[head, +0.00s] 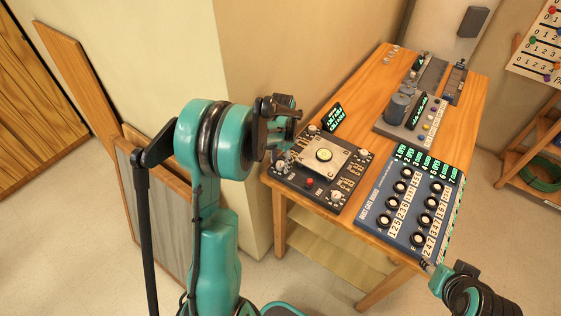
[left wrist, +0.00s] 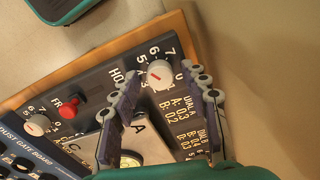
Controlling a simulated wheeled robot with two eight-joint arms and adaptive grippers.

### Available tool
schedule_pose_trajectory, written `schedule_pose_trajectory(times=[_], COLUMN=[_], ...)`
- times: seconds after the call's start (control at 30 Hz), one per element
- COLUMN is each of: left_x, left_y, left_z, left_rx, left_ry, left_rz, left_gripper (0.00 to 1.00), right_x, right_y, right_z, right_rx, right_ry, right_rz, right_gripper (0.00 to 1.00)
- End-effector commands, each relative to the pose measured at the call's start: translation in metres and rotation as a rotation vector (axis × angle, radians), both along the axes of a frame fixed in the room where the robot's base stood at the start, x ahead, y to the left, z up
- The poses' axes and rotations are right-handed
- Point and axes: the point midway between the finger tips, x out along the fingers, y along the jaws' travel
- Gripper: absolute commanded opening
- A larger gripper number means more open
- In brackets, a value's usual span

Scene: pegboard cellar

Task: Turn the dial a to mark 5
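The dark panel (head: 300,180) with a light plate in its middle lies on the near left part of the wooden table. A white round dial with a red pointer line (left wrist: 160,73), which seems to be dial a, sits by the numbers 5, 6 and 7 in the left wrist view. My left gripper (head: 283,146) is over the panel's left corner and partly hides a knob there (head: 281,165). In the left wrist view its open fingers (left wrist: 161,78) are either side of the dial; I cannot tell if they touch it. My right gripper (head: 434,268) is small at the lower right.
A red knob (head: 309,182) and another white dial (left wrist: 38,125) are on the same panel. A blue board with several black knobs (head: 410,210) lies to the right. Grey devices (head: 405,110) stand farther back on the table (head: 360,90). A wall corner is close behind my left gripper.

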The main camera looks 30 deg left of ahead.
Motion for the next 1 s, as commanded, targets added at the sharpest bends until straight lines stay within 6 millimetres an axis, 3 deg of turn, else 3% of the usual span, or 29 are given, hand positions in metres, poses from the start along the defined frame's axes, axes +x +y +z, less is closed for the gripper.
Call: schedule_pose_trajectory(times=[0.37, 0.8, 1.0], left_x=[0.0, -0.001, -0.001], left_y=[0.0, -0.002, -0.002], left_z=[0.007, 0.095, 0.116], left_rx=[0.0, 0.0, 0.0], left_ry=[0.0, 0.0, 0.0], left_rz=[0.0, 0.0, 0.0], left_gripper=[0.48, 0.48, 0.48], right_x=[0.0, 0.0, 0.0], right_y=[0.0, 0.0, 0.0], right_z=[0.0, 0.0, 0.0], right_rx=[0.0, 0.0, 0.0], right_ry=[0.0, 0.0, 0.0], right_rz=[0.0, 0.0, 0.0], right_gripper=[0.4, 0.4, 0.4])
